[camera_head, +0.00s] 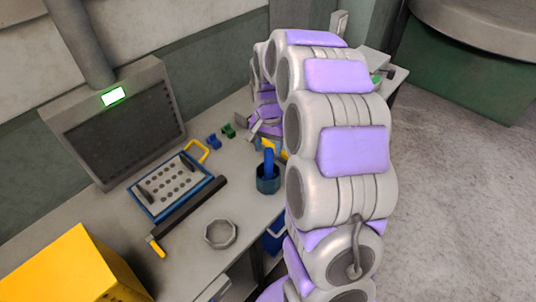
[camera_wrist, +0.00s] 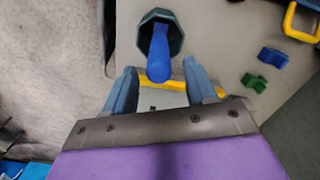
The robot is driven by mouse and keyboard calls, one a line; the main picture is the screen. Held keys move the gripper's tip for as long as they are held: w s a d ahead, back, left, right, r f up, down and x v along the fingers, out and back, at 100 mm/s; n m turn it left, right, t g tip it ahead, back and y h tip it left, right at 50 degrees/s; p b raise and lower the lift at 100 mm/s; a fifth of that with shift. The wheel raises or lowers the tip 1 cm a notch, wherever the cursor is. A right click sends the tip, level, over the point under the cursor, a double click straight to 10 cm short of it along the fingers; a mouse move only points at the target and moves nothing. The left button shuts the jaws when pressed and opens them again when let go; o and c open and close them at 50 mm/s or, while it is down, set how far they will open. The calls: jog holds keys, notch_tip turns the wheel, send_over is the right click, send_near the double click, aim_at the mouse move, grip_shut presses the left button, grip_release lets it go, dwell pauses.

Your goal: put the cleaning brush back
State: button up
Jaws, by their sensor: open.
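A blue handle, which appears to be the cleaning brush (camera_head: 269,160), stands in a dark blue cup (camera_head: 268,184) near the bench's front edge. In the wrist view the brush (camera_wrist: 159,55) rises from the octagonal cup (camera_wrist: 174,22) towards the camera, its end near the space between my fingers. Its lower end is hidden inside the cup. My gripper (camera_wrist: 160,67) is open, with one finger on either side of the handle's end; I cannot tell whether they touch it. A yellow strip (camera_wrist: 163,85) shows between the fingers; I cannot tell what it belongs to.
A blue-framed plate with holes (camera_head: 174,187), a dark bar with a yellow end (camera_head: 188,212) and a pale ring (camera_head: 220,233) lie left of the cup. Small blue (camera_head: 213,140) and green (camera_head: 228,131) pieces lie behind. A yellow box (camera_head: 75,270) stands front left.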

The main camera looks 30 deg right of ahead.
notch_tip(320, 180, up, 5)
jog(key=shift+p, duration=0.35)
jog(key=shift+s+a+r, duration=0.15)
jog(key=shift+s+a, duration=0.05)
jog(key=shift+a, duration=0.05)
jog(key=s+a+r+n, duration=0.25)
jog(key=s+a, duration=0.25)
jog(key=s, duration=0.3)
jog(key=s+a+r+n, duration=0.25)
jog(key=s+a, duration=0.25)
jog(key=s, duration=0.3)
jog(key=s+a+n, duration=0.2)
jog(key=s, duration=0.6)
jog(key=s+a+f+n+g, duration=0.1)
jog(key=s+n, duration=0.1)
jog(key=s, duration=0.6)
jog(key=shift+a+f+n+g, duration=0.2)
jog(key=shift+a+n+g, duration=0.1)
jog(key=shift+a, duration=0.05)
